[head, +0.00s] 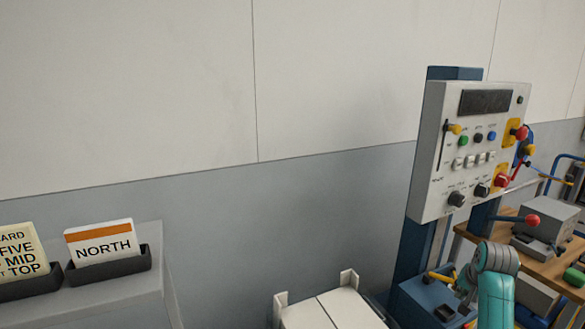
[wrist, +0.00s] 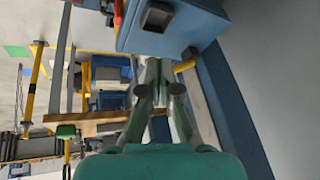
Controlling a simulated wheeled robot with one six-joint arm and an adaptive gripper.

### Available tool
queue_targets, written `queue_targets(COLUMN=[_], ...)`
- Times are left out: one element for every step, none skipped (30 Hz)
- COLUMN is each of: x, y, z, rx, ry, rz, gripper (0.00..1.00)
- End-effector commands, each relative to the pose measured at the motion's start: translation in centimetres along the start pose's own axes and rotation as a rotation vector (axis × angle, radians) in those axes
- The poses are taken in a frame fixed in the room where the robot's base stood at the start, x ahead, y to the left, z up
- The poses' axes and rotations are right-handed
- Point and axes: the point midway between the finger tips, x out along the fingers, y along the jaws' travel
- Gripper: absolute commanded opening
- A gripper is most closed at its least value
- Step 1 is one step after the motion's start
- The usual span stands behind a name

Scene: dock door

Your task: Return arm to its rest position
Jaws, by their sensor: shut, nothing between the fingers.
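My arm, teal and grey, shows at the lower right of the head view. My gripper (head: 463,287) is small and dark there, in front of the blue base of the control panel's column, and partly hard to make out. In the wrist view my gripper (wrist: 158,72) has its two grey-green fingers drawn together at the tips, with nothing between them. A blue box (wrist: 180,22) with a dark square on its face is just beyond the fingertips; whether they touch it I cannot tell.
The control panel (head: 472,145) with knobs, buttons and levers stands on a blue column (head: 408,250) by my arm. A wooden bench (head: 545,262) with devices is at right. A grey cabinet (head: 110,302) with two card holders is at left. A pale-topped unit (head: 335,311) sits bottom centre.

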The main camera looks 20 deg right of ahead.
Motion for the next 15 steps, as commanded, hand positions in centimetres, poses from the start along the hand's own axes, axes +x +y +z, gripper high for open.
queue_targets(x=[0.4,0.7,1.0,1.3,1.6,2.0,2.3,2.6,3.1,3.4,3.8,4.3,4.7,5.1,5.7], y=[-0.2,-0.3,-0.5,-0.6,-0.8,-1.0,-1.1,-1.2,-1.5,-1.6,-1.8,-2.1,-2.3,-2.4,-2.8], z=[0.6,1.0,1.4,1.8,2.2,2.8,3.3,3.8,4.5,5.1,5.8,6.7,7.4,8.3,9.6], rx=[-0.006,-0.01,-0.015,-0.019,-0.024,-0.03,-0.036,-0.041,-0.049,-0.055,-0.062,-0.072,-0.08,-0.089,-0.102], ry=[0.001,0.004,0.008,0.011,0.014,0.018,0.022,0.026,0.032,0.036,0.04,0.046,0.053,0.058,0.066], rz=[-0.003,-0.005,-0.008,-0.011,-0.013,-0.017,-0.02,-0.023,-0.028,-0.031,-0.036,-0.041,-0.046,-0.051,-0.058], gripper=[0.0,0.0,0.0,0.0,0.0,0.0,0.0,0.0,0.0,0.0,0.0,0.0,0.0,0.0,0.0])
